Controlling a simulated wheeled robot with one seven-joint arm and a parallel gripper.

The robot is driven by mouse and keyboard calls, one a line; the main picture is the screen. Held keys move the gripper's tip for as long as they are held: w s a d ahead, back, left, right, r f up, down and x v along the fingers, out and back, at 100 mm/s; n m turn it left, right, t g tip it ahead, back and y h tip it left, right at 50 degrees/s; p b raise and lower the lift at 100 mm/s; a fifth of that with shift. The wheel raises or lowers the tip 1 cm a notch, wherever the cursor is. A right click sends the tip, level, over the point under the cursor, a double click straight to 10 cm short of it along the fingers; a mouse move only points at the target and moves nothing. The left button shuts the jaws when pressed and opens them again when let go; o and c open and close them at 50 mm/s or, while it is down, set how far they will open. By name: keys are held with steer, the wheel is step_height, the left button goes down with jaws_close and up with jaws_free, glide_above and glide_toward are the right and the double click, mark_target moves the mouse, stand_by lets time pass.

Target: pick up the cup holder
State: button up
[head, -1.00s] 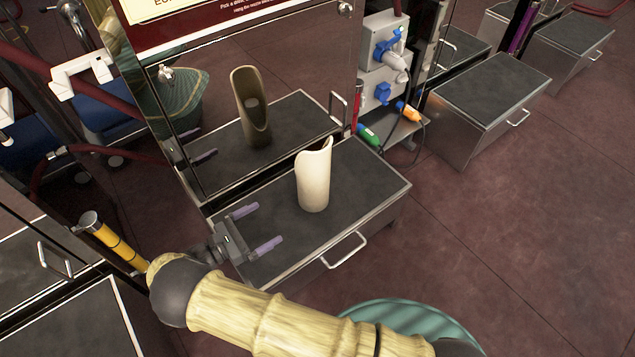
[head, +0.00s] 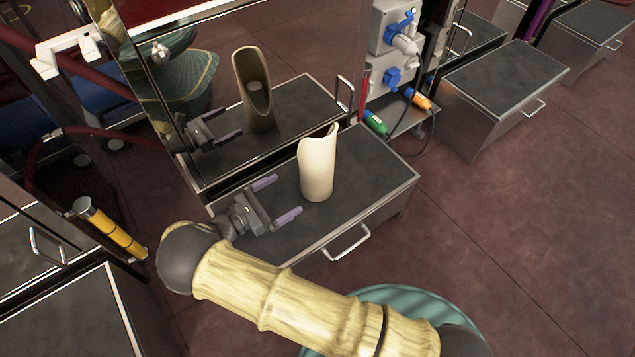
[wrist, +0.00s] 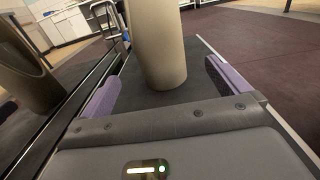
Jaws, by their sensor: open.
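The cup holder (head: 317,168) is a cream, upright tube with a slanted, cut-away top. It stands on the dark top of a metal drawer box (head: 362,190), in front of a mirror-like panel. My gripper (head: 278,199) is open and empty, with its two purple fingers pointing at the cup holder from the left, a short gap away. In the wrist view the cup holder (wrist: 157,45) rises ahead, between the lines of the two fingers (wrist: 167,85); its top is cut off by the frame.
The reflective panel (head: 215,95) stands close behind and mirrors the cup holder and my gripper. A pump unit with blue and grey plugs (head: 395,45) is at the back right. Open floor (head: 520,240) lies to the right.

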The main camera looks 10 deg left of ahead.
mark_target(304, 184)
steer(key=b+x, duration=0.1)
steer(key=x, duration=0.2)
steer(key=b+x, duration=0.1)
steer(key=x, duration=0.2)
steer(key=shift+f, duration=0.2)
steer(key=shift+w+d+r, duration=0.2)
steer(key=shift+w+d, duration=0.05)
steer(key=shift+w, duration=0.1)
steer(key=shift+w+d+f+b, duration=0.25)
steer(key=shift+w+b, duration=0.05)
steer(key=shift+b, duration=0.45)
steer(key=b+x, duration=0.3)
steer(key=x, duration=0.1)
steer(key=shift+w+f, duration=0.1)
steer(key=c, duration=1.1)
